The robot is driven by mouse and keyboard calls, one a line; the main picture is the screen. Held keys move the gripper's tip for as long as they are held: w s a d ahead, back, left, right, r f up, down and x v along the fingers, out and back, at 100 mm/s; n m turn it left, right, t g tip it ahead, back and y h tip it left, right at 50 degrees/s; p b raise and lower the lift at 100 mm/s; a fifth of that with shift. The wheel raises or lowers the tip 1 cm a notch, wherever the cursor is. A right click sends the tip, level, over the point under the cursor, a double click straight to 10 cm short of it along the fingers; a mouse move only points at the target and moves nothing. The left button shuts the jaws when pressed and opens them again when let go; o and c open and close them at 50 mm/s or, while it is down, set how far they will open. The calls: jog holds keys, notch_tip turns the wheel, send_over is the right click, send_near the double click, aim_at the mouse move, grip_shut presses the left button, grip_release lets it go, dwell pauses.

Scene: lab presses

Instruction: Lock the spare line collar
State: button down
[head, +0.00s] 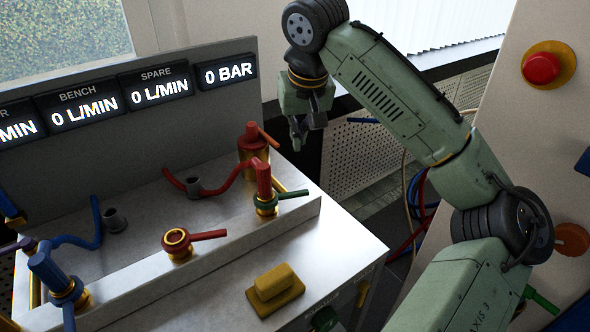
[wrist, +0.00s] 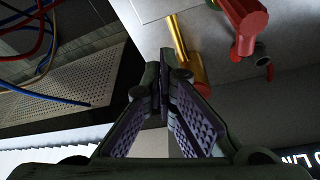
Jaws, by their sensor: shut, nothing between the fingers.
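Several line fittings with collars and side handles stand on the grey bench. A red fitting with a gold collar and green handle (head: 267,200) is at the front right. An uncapped red ring collar with a red handle (head: 178,243) is at the front middle. A blue fitting (head: 58,277) is at the left. A red fitting (head: 252,150) stands at the back right. I cannot tell which is the spare line's collar. My gripper (head: 298,141) is shut and empty, above and right of the back red fitting. In the wrist view its fingers (wrist: 163,75) are together, apart from a brass part (wrist: 187,55) and a red fitting (wrist: 245,25).
The SPARE display (head: 160,87) reads 0 L/MIN, and the pressure display (head: 228,71) reads 0 BAR. A yellow block (head: 274,288) is on the front of the bench. A panel with a red button (head: 541,68) stands at the right. Loose cables hang behind my arm.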

aim_at(282, 196)
jog(key=shift+d, duration=0.1)
notch_tip(282, 196, down, 9)
jog(key=shift+f+p, duration=0.1)
jog(key=shift+p, duration=1.15)
jog(key=shift+s+f, duration=0.1)
jog(key=shift+s, duration=0.25)
jog(key=shift+d, duration=0.15)
